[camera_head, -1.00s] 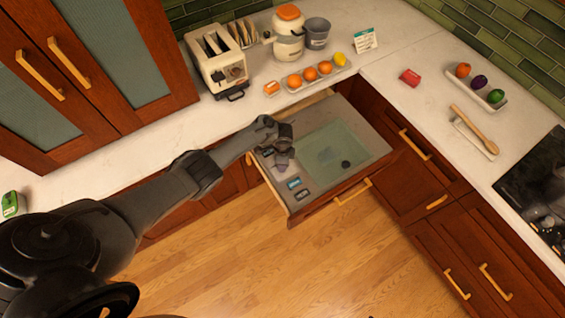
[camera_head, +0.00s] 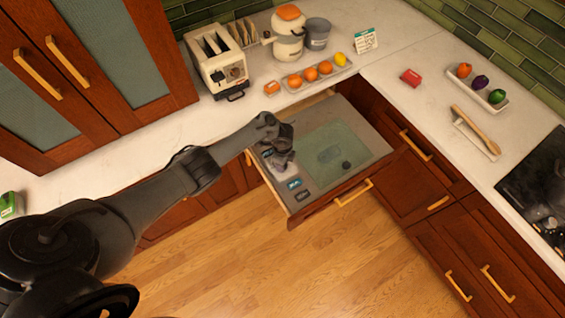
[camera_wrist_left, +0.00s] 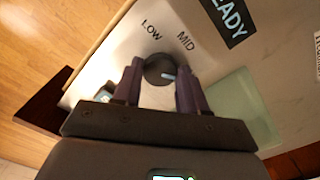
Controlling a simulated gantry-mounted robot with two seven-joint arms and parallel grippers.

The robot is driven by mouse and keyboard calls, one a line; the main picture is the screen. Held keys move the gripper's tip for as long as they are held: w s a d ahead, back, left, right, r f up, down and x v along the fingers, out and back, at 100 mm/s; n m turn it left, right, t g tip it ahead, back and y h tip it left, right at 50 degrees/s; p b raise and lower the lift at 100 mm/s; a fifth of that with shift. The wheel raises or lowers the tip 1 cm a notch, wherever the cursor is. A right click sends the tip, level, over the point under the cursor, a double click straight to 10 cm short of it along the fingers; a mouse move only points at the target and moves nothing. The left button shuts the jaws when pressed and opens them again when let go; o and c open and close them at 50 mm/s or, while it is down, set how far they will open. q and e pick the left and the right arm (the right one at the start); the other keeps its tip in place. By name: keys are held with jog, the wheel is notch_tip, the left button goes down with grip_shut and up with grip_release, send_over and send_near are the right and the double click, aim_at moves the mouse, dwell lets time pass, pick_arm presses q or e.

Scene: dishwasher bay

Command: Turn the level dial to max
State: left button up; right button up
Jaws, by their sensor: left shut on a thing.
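The level dial (camera_wrist_left: 158,68) is a dark round knob on a pale panel (camera_wrist_left: 120,48). Its light blue mark points toward the lower right, past the printed MID. LOW and MID are printed above the knob; MAX cannot be seen. My left gripper (camera_wrist_left: 160,78) is shut on the dial, with a purple-grey finger on either side. In the head view my left gripper (camera_head: 281,160) is over the left part of the open drawer unit and hides the dial. My right gripper is in neither view.
The drawer's pale green basin (camera_head: 335,150) lies right of my gripper. Two small panel displays (camera_head: 294,183) are in front of it. On the counter behind are a toaster (camera_head: 220,70) and a tray of fruit (camera_head: 318,77).

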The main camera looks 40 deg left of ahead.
pick_arm(q)
jog(key=o, duration=1.1)
jog(key=shift+c, duration=0.2)
jog(key=shift+r, duration=0.1)
notch_tip(320, 180, up, 11)
jog(key=p, duration=0.4)
jog(key=shift+f, duration=0.2)
